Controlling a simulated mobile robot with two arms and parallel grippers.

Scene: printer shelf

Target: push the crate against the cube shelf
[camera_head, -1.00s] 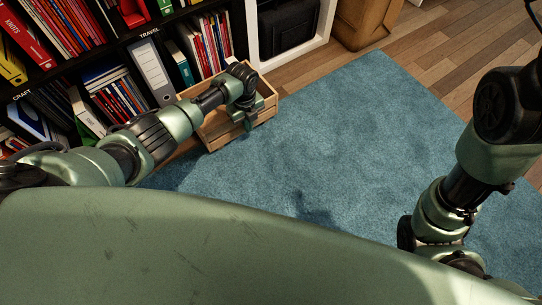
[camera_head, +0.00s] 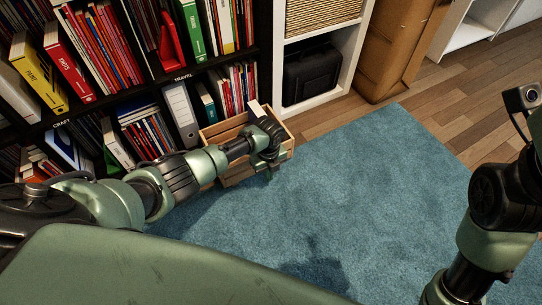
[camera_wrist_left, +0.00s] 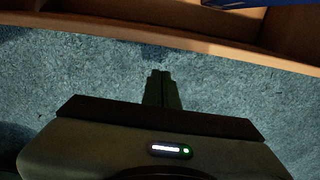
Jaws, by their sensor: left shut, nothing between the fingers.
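The wooden crate (camera_head: 210,133) stands on the blue rug's far edge, in front of the bookcase. Its right end is close to the white cube shelf (camera_head: 345,84); I cannot tell if they touch. My left gripper (camera_head: 270,172) points down at the crate's near side, and my left arm hides part of the crate. In the left wrist view my shut, empty left gripper (camera_wrist_left: 162,76) is over the rug, and a wooden edge (camera_wrist_left: 200,43), likely the crate's, crosses the top. Some rug shows between fingertips and edge. My right arm shows at the right; its gripper is out of view.
The black bookcase (camera_head: 150,86) of books and binders stands behind the crate. A black case (camera_head: 312,74) sits in the cube shelf. A tall brown box (camera_head: 393,50) stands right of it. The blue rug (camera_head: 370,180) is clear toward the right.

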